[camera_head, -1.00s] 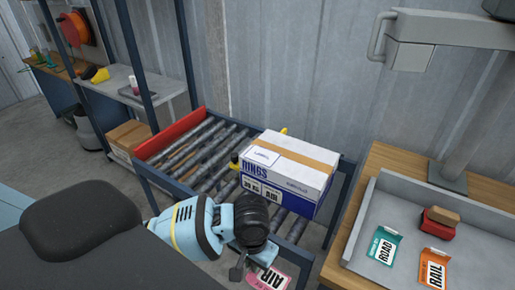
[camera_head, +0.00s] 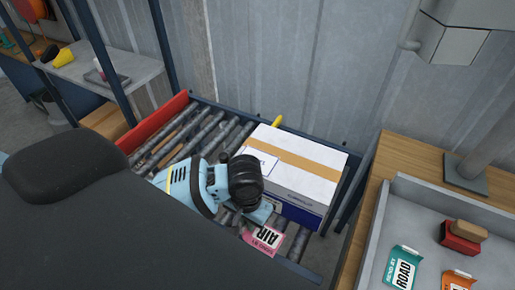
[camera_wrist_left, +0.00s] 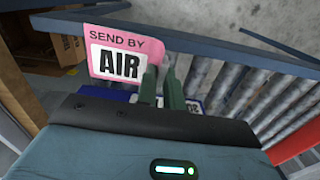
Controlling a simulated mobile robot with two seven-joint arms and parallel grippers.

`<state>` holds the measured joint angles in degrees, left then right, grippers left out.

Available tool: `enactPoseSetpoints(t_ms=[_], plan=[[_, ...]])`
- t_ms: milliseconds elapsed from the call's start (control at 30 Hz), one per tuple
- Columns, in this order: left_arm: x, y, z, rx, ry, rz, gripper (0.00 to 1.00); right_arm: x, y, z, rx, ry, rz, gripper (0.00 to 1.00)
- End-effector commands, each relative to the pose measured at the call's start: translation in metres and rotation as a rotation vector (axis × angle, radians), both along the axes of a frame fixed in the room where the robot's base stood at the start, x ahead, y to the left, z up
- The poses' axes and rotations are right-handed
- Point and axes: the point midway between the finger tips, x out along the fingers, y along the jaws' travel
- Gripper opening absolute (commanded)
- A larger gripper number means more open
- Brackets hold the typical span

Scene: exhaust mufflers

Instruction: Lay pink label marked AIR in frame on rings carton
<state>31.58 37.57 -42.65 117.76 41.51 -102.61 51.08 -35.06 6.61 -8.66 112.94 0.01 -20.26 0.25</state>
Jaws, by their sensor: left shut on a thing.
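The pink AIR label (camera_head: 264,238) is held by my left gripper (camera_head: 250,224), in front of the carton's near side. In the left wrist view the label (camera_wrist_left: 113,54) reads "SEND BY AIR", and the gripper's green fingers (camera_wrist_left: 160,88) are shut on its edge. The white and blue rings carton (camera_head: 301,165) sits on the roller conveyor, with a white outlined frame (camera_head: 261,158) at the left of its top, beside the tan tape. My right gripper is not in view.
The roller conveyor (camera_head: 192,142) has a red end plate (camera_head: 157,126) at the left. At the right, a grey tray (camera_head: 405,218) on a wooden bench holds a teal ROAD label (camera_head: 403,268), an orange label (camera_head: 458,281) and a red block (camera_head: 460,238). A shelf stands at the far left.

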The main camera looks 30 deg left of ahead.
Motion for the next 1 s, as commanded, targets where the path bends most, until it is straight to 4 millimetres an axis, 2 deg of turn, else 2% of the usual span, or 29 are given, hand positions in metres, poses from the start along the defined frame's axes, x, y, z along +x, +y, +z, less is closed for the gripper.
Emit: enactPoseSetpoints(t_ms=[267, 433, 1000], plan=[[0.0, -0.001, 0.0, 0.0, 0.0, -0.01, 0.0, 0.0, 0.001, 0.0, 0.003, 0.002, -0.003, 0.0], [0.006, -0.008, 0.004, -0.002, -0.001, -0.129, 0.0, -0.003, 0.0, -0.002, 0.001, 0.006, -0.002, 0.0], [0.042, -0.052, 0.038, -0.001, -0.002, -1.043, 0.0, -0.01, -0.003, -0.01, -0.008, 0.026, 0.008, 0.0]])
